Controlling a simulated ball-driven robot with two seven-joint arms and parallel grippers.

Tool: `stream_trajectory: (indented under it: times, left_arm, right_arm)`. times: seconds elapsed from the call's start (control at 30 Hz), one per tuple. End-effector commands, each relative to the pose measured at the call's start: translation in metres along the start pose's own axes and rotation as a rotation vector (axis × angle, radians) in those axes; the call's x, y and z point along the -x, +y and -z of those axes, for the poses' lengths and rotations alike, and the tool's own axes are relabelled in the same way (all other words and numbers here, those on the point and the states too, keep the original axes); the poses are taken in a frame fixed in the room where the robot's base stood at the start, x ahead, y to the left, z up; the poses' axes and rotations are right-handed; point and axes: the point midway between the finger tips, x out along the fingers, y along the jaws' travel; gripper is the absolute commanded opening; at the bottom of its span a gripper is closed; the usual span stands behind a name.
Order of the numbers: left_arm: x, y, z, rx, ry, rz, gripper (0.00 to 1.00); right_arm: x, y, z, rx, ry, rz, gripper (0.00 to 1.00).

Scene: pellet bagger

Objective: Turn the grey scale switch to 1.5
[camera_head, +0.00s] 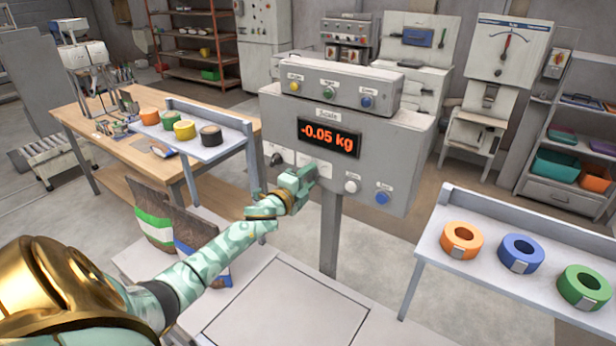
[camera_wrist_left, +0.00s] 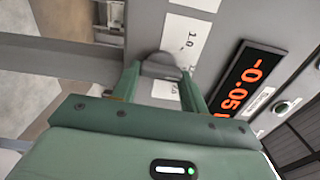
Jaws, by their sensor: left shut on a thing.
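The grey scale switch (camera_wrist_left: 162,64) is a rounded grey knob on the front of the scale box (camera_head: 400,150). In the wrist view it sits between the fingertips of my left gripper (camera_wrist_left: 160,84), which is shut on it. A white label with "1.0" (camera_wrist_left: 190,40) shows beside it, and other lettering is partly covered by a finger. In the head view my left gripper (camera_head: 304,177) reaches the lower panel and hides the switch, so its setting cannot be read. The orange display (camera_head: 328,137) reads -0.05 kg. My right gripper is not in view.
A dark knob (camera_head: 276,160) lies just left of my gripper. A white button (camera_head: 351,186) and a blue button (camera_head: 382,198) are to the right. Tape shelves flank the scale.

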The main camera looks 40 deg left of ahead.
Motion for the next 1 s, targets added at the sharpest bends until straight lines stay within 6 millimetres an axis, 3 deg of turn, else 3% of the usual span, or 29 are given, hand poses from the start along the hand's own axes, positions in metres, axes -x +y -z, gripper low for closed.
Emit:
stream_trajectory:
  times: [0.6,0.63,0.7,1.0]
  left_arm:
    - [-0.0001,-0.0004,-0.0008,0.048,-0.002,0.000,0.21]
    - [-0.0001,-0.0004,-0.0008,0.048,-0.002,0.000,0.46]
    - [-0.0001,-0.0004,-0.0008,0.048,-0.002,0.000,0.65]
    - [0.0010,-0.0001,-0.0002,0.047,0.000,0.000,0.65]
  right_arm:
    - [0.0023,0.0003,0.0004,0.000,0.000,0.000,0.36]
    - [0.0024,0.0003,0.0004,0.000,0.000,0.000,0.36]
    - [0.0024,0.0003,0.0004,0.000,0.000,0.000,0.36]
    - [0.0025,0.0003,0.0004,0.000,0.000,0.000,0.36]
